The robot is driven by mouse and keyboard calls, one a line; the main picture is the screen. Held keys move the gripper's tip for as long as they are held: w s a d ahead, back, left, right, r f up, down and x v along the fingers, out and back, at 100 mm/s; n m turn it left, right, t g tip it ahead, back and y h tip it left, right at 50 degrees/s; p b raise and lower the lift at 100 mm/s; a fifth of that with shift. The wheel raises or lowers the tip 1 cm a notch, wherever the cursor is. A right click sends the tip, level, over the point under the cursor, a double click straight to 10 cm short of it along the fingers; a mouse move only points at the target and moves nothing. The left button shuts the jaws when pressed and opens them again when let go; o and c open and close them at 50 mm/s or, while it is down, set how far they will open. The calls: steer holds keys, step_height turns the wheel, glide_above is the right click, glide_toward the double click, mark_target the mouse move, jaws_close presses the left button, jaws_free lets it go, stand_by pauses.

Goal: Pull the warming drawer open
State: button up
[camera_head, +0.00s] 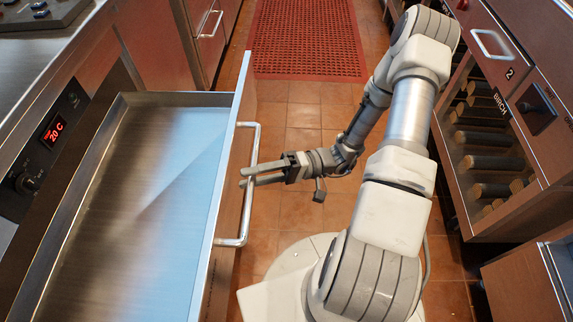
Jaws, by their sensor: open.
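The warming drawer (160,188) at the left is pulled well out of its cabinet. Its tray is bare steel and looks empty. Its handle (249,188) is a silver bar on the outer face of the drawer front. My gripper (243,177) is at the middle of the handle, pointing left, with its two fingers reaching to the bar. The fingers are open, apart from each other. Whether they touch the bar is hard to tell. A red display reading 20 C (54,131) is on the panel left of the drawer.
A red perforated mat (306,40) lies on the tiled floor at the back. A rack of logs marked BIRCH (485,138) and a drawer with a handle (491,44) stand at the right.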

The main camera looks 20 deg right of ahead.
steer(key=d+f+p, duration=0.2)
steer(key=d+f, duration=0.1)
steer(key=d, duration=1.4)
steer(key=shift+d+f, duration=0.1)
